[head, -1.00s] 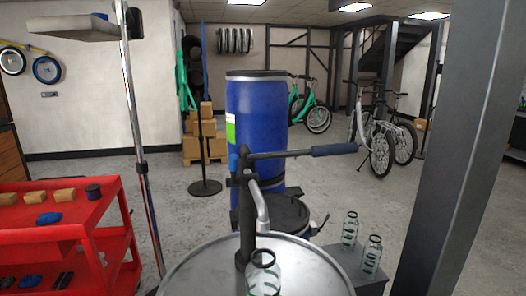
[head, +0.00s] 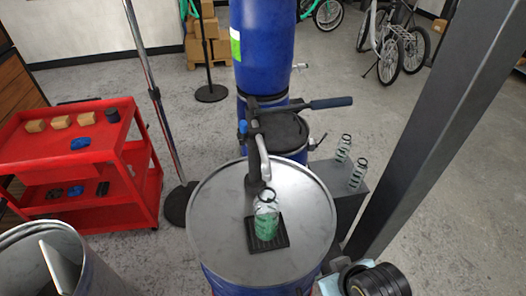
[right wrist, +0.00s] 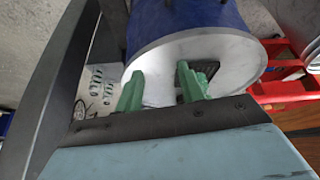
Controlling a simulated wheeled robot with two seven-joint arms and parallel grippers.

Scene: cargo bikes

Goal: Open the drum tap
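Two small tap-like fittings show in the head view. A pale one (head: 300,66) sticks out of the right side of the tall blue drum (head: 262,45); a dark one (head: 318,143) is at the right of the lower, black-lidded drum (head: 285,129). Both are too small to tell open from closed. A hand pump with a long handle (head: 330,103) stands over the near steel-lidded drum (head: 212,220). My right gripper (right wrist: 160,78) shows two green fingers apart with nothing between them, seen against the near drum's lid. My left gripper is not in view.
A green-marked bottle (head: 266,222) stands on a black mat (head: 284,240) on the near lid. Two similar bottles stand on a grey box (head: 349,181). A dark post (head: 425,105) rises at right, a red cart (head: 140,195) stands left, a grey bin (head: 98,270) front left.

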